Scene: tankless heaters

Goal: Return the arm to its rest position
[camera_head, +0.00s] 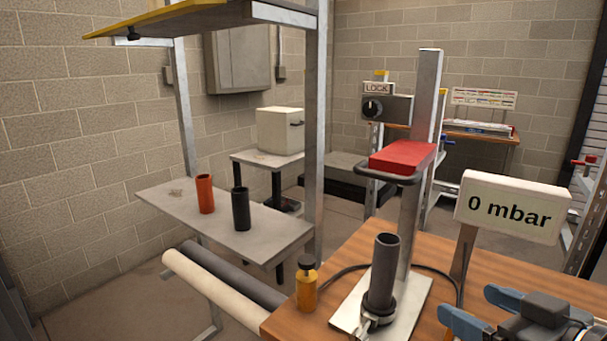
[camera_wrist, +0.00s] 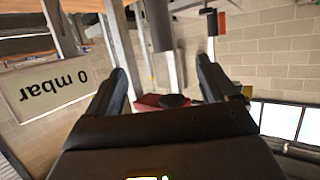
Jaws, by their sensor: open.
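My gripper (camera_head: 467,303) is at the lower right in the head view, over the right part of the wooden bench (camera_head: 440,255). In the wrist view, which is upside down, the two dark fingers of my gripper (camera_wrist: 160,66) are spread apart. Nothing is held between them. A dark grey tube (camera_head: 384,270) stands upright on the metal base plate of the test stand, left of my gripper and apart from it. The rest of my arm is mostly out of the head view.
The "0 mbar" display (camera_head: 513,207) stands close behind my gripper. The post carrying the red block (camera_head: 402,157) rises behind the tube. A yellow bottle (camera_head: 307,288) stands at the bench's left edge. Orange (camera_head: 205,194) and black (camera_head: 241,209) cylinders stand on a grey shelf.

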